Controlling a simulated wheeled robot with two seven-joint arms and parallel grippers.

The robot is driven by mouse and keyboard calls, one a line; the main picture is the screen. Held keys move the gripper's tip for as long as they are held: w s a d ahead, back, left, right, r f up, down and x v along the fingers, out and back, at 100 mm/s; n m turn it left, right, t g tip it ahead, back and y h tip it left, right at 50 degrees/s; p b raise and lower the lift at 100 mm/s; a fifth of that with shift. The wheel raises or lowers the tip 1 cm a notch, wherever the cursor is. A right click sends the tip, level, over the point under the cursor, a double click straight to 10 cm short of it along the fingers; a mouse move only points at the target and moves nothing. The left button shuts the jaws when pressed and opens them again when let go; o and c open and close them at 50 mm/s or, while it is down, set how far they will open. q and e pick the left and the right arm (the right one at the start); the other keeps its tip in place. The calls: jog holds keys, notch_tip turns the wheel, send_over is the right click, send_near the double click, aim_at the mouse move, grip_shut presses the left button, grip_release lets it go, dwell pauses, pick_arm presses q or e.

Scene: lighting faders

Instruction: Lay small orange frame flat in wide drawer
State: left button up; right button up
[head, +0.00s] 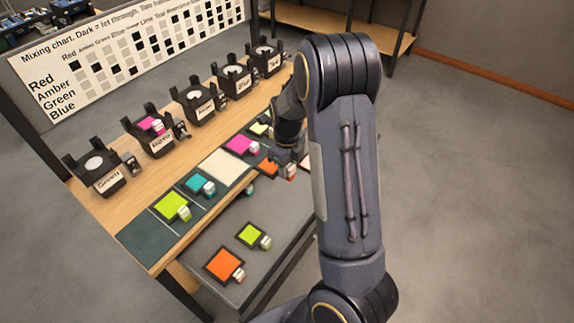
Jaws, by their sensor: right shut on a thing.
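A small orange frame (267,168) shows at the right end of the mat row, partly hidden by my right arm. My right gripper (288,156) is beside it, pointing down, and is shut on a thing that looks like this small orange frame. The exact grip is hidden by the wrist. The wide grey drawer (205,245) is pulled out below the bench front. In it lie a lime frame (249,235) and a larger orange frame (223,265), both flat, with bare room around them. My left gripper is not in view.
On the wooden bench (140,200) stand several black lamp holders (158,131), one with a magenta frame. A mixing chart (130,60) stands behind.

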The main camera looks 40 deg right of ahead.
notch_tip(320, 180, down, 3)
jog(key=shift+f+b, duration=0.1)
jog(key=shift+b, duration=1)
notch_tip(320, 180, down, 18)
jog(key=b, duration=1.1)
jog(key=shift+r, duration=0.2)
jog(key=shift+f, duration=0.35)
jog(key=shift+f+b, duration=1)
jog(key=shift+f, duration=0.3)
jog(key=o, duration=1.1)
